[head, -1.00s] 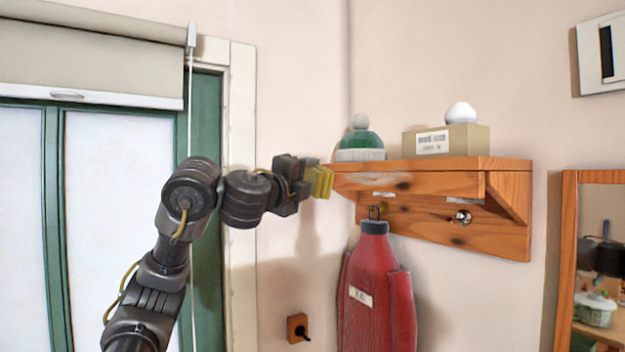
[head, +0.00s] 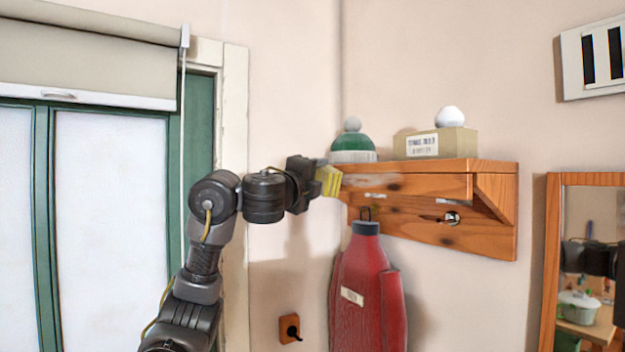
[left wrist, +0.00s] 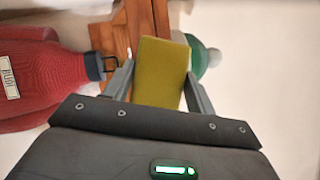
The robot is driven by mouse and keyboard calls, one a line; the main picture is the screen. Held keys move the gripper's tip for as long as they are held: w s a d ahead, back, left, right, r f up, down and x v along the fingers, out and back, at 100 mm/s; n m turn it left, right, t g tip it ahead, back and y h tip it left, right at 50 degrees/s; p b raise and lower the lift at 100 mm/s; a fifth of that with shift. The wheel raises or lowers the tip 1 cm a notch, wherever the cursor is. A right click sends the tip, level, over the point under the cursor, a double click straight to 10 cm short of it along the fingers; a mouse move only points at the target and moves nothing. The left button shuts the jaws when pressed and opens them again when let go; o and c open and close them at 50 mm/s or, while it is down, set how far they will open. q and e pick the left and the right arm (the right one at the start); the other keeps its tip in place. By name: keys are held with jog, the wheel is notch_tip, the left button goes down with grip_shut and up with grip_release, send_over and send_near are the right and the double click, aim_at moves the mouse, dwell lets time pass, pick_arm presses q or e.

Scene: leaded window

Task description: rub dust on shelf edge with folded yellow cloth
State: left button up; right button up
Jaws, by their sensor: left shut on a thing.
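The folded yellow cloth (head: 329,181) is held in my left gripper (head: 322,178), which is shut on it. In the left wrist view the cloth (left wrist: 161,72) stands between the two fingers of the gripper (left wrist: 158,85). The wooden wall shelf (head: 495,215) has a front edge board with a pale greyish dust smear (head: 372,181) near its left end. The cloth is at the shelf's left end, beside the smear; I cannot tell whether it touches the wood. My right gripper is not in view.
A green and white bobble hat (head: 353,143) and a labelled box (head: 435,143) with a white ball sit on the shelf. A red bag-like item (head: 367,290) hangs from a hook below. A mirror (head: 549,270) is at right, a green window frame (head: 197,130) at left.

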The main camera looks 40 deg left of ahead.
pick_arm(q)
jog(key=shift+w, duration=0.1)
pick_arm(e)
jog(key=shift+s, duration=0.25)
pick_arm(q)
jog(key=shift+d, duration=0.1)
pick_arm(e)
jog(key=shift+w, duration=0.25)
pick_arm(q)
jog(key=shift+w+d, duration=0.2)
jog(key=shift+w, duration=0.6)
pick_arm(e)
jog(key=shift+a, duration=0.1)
